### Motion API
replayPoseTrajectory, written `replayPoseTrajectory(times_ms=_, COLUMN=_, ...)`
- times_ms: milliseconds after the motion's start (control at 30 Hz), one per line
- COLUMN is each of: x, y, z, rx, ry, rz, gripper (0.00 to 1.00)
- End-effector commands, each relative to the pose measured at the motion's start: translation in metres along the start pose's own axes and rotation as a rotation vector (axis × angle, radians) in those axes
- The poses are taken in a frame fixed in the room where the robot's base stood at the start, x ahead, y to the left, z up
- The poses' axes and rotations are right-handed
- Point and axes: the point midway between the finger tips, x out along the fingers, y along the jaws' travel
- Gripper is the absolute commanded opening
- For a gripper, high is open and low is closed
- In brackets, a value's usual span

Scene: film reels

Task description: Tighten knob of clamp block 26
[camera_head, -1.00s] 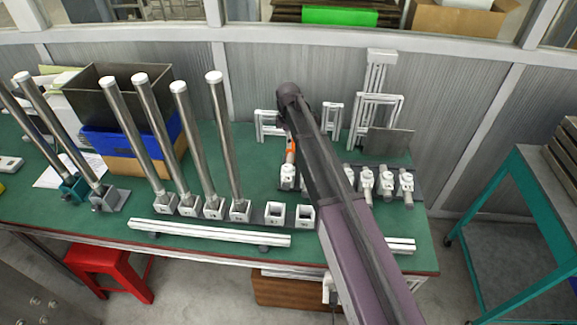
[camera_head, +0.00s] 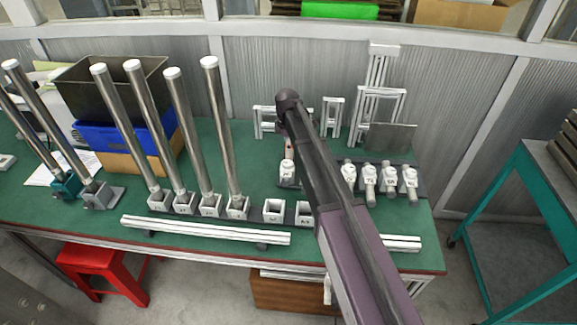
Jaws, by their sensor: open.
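A row of white clamp blocks sits on a dark rail at the right of the green table. One white block (camera_head: 287,172) shows left of my arm, with a short post behind it. Several others (camera_head: 368,177) with grey cylindrical parts stand right of the arm. Labels on these blocks are too small to read, so I cannot tell which is block 26. My dark arm crosses the rail and hides part of it. My gripper is hidden behind the arm.
Tall steel tubes (camera_head: 217,140) stand in sockets to the left, with two empty sockets (camera_head: 273,210) beside them. White profile frames (camera_head: 376,105) stand at the back right. A long white bar (camera_head: 205,230) lies along the front. A red stool (camera_head: 97,268) stands below.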

Motion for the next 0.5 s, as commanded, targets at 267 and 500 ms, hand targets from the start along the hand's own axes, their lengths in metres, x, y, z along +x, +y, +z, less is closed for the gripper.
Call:
replayPoseTrajectory(times_ms=267, x=0.025, y=0.0, z=-0.001, rx=-0.001, ry=0.0, rz=0.0, gripper=0.93)
replayPoseTrajectory(times_ms=500, x=0.043, y=0.0, z=-0.001, rx=-0.001, ry=0.0, rz=0.0, gripper=0.93)
